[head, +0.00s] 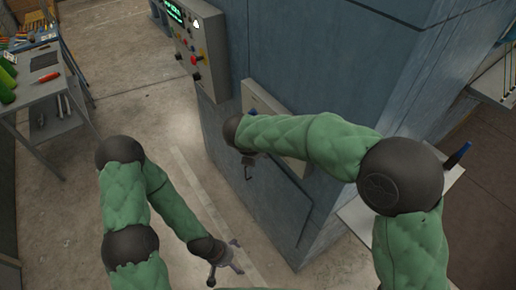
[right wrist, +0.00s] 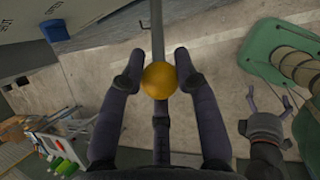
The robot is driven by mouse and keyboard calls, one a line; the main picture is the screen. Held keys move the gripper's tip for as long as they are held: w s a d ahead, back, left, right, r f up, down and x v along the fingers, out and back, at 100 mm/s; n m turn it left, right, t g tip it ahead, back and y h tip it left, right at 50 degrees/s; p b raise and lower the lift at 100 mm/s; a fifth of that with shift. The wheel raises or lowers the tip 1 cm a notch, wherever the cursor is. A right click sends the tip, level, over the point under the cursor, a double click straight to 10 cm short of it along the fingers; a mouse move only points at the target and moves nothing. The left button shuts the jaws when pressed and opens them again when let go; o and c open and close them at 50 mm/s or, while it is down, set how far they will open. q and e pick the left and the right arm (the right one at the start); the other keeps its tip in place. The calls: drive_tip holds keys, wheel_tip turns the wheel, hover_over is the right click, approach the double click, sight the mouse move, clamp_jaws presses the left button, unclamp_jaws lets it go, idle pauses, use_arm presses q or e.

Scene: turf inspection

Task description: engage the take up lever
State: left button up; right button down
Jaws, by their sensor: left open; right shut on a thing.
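The take up lever shows in the right wrist view as a grey bar (right wrist: 157,35) with a round yellow-orange knob (right wrist: 160,80). My right gripper (head: 248,168) is at the face of the blue machine, below a pale panel (head: 262,100). In the right wrist view its two fingers stand on either side of the knob, shut on it. In the head view the knob is hidden or too small to tell. My left gripper (head: 225,265) is open and empty, low over the floor and away from the machine.
The blue machine (head: 320,60) fills the middle and right. A control box (head: 192,35) with buttons and a lit display is on its left face. A grey work table (head: 40,70) with a red-handled tool and green bottles stands far left. Floor between them is clear.

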drive_tip(key=shift+w+d+r+p, duration=0.2)
drive_tip(key=shift+w+r+p, duration=0.1)
drive_tip(key=shift+r, duration=0.3)
drive_tip(key=c, duration=1)
unclamp_jaws()
drive_tip(key=shift+o, duration=0.5)
drive_tip(key=shift+d+f, duration=0.1)
drive_tip(key=shift+f, duration=0.05)
drive_tip(key=shift+s, duration=0.1)
drive_tip(key=v, duration=1.2)
